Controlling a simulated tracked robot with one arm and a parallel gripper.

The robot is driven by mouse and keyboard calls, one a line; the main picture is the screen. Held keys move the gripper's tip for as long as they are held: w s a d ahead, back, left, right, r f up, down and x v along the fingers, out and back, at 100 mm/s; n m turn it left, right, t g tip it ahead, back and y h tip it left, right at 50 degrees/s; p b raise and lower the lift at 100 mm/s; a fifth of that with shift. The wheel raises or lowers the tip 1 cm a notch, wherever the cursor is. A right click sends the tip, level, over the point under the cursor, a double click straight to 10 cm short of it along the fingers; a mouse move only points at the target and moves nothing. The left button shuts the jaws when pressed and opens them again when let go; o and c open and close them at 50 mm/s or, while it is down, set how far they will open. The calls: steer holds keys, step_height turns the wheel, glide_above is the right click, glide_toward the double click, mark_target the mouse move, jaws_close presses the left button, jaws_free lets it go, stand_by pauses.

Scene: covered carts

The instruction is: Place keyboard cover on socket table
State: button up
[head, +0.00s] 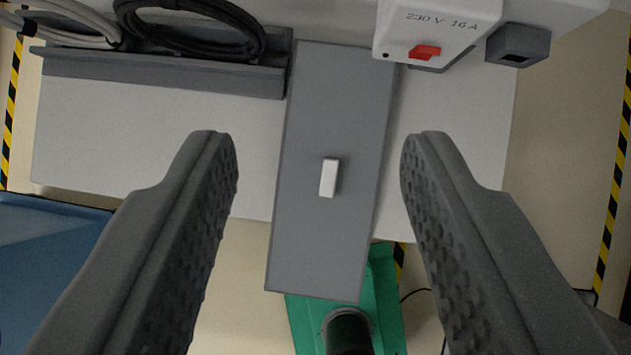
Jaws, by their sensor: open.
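The keyboard cover is a long grey flat panel (325,235) with a small white block-shaped handle (329,178) at its middle. It lies across the light grey table (150,150), and its near end sticks out past the table's front edge. A white socket box (437,25) marked "230 V 16 A" with a red switch (425,52) stands at the back right, close to the panel's far end. My gripper (318,150) is open and empty, its two fingers on either side of the panel and handle. The view does not show how high the fingers are above it.
Coiled black cable (190,25) lies in a grey tray (160,72) at the back left. A small dark grey box (518,45) is right of the socket box. A green base (386,290) is below the panel's near end. A blue surface (45,265) is at left.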

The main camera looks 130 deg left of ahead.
steer(key=s+a+r+n+t, duration=0.1)
steer(key=s+r+t, duration=0.3)
steer(key=r, duration=0.9)
steer(key=s+a+r+n+t+y, duration=0.1)
steer(key=s+r+t, duration=0.3)
steer(key=s+r, duration=0.5)
step_height(320, 180, up, 6)
steer(key=shift+s+f, duration=0.2)
steer(key=shift+s, duration=0.05)
